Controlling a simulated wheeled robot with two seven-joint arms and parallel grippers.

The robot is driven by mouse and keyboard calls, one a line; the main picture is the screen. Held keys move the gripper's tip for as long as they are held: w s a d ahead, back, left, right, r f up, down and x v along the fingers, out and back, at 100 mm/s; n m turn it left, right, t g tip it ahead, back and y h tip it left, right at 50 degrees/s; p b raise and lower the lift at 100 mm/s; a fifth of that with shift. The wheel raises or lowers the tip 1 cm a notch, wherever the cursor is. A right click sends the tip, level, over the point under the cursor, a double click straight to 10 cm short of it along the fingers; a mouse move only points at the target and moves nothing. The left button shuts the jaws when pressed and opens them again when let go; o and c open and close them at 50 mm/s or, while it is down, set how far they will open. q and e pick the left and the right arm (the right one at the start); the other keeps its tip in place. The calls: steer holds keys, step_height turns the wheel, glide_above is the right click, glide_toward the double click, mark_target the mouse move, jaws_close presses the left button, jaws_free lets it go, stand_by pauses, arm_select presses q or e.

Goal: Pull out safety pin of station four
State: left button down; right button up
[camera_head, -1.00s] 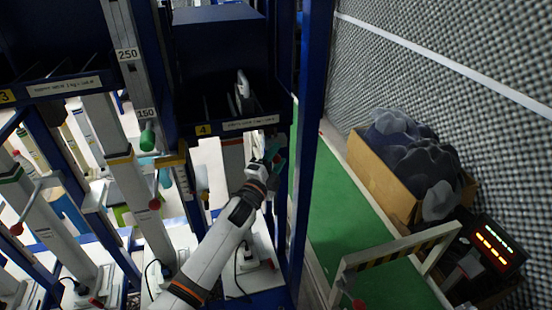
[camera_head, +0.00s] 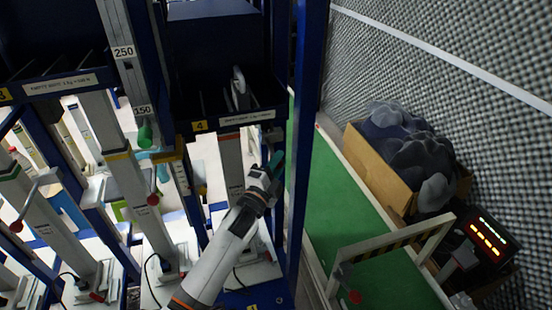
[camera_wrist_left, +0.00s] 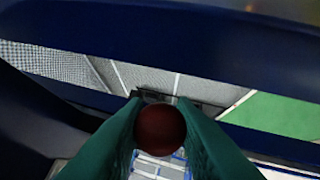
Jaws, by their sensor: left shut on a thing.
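The station with the yellow 4 label (camera_head: 199,126) is the blue rack bay in the middle of the head view. My left gripper (camera_head: 276,163) is just below and right of that label, beside the blue upright. In the left wrist view its green fingers are closed on a dark red ball knob (camera_wrist_left: 160,128), which looks like the handle of the safety pin. The pin's shaft is hidden behind the knob, so I cannot tell whether it sits in its hole. In the head view the fingers and arm cover the knob. My right gripper is not in view.
A blue upright post (camera_head: 300,180) stands close right of my left gripper. Beyond it are a green strip (camera_head: 340,205), a cardboard box (camera_head: 375,165) of dark lumps and a striped barrier (camera_head: 390,248). A neighbouring station has a red knob (camera_head: 152,199) on the left.

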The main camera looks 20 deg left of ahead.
arm_select(q)
steer(key=shift+a, duration=0.1)
steer(key=c, duration=1.2)
jaws_free()
steer(key=shift+w, duration=0.1)
steer(key=shift+f, duration=0.1)
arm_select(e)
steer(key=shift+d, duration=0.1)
arm_select(q)
steer(key=shift+s+f, duration=0.15)
steer(key=shift+s, duration=0.3)
steer(key=b+v, duration=0.3)
steer(key=v, duration=0.8)
steer(key=shift+s, duration=0.1)
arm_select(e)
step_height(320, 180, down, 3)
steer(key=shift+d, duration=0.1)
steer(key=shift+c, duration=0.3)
